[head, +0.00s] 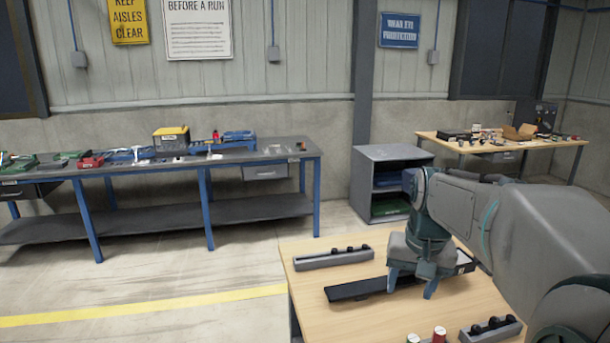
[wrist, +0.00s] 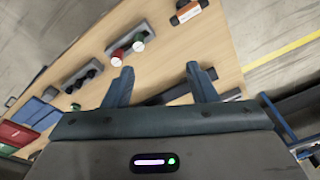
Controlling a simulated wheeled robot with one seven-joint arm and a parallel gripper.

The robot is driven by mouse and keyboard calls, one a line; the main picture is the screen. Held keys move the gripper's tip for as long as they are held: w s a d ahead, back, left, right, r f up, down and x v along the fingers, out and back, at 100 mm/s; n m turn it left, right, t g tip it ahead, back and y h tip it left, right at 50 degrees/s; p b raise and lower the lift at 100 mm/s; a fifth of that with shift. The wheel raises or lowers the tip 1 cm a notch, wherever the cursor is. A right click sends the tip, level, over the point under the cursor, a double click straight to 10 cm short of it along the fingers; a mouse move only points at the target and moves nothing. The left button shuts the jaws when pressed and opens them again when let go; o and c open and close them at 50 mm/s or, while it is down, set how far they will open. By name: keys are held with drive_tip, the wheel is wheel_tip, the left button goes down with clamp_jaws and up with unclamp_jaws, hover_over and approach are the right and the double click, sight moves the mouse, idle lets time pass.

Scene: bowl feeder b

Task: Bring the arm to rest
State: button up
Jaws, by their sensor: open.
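My gripper (head: 411,283) hangs from my arm over the wooden table in the head view, fingers pointing down. In the wrist view my gripper (wrist: 160,85) has its two fingers spread apart, with nothing between them. A long black bar or tray (head: 352,290) lies on the table below the gripper, and part of it is hidden behind the fingers. I cannot tell the exact height of the fingertips above it.
The wooden table (head: 307,279) carries a grey rack (head: 333,258) with black parts, a second rack (head: 490,329) and a red can (head: 439,334). A grey shelf unit (head: 392,153) stands behind. A long workbench (head: 262,156) is at left. Floor between is clear.

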drive_tip(key=s+a+f+n, duration=0.1)
drive_tip(key=s+a+f, duration=0.1)
drive_tip(key=s, duration=0.6)
drive_tip(key=s+a+f+n+t, duration=0.1)
drive_tip(key=s+a+f+n, duration=0.1)
drive_tip(key=s+f, duration=0.3)
drive_tip(key=s, duration=0.3)
drive_tip(key=shift+s+a, duration=0.3)
drive_tip(key=shift+a, duration=0.05)
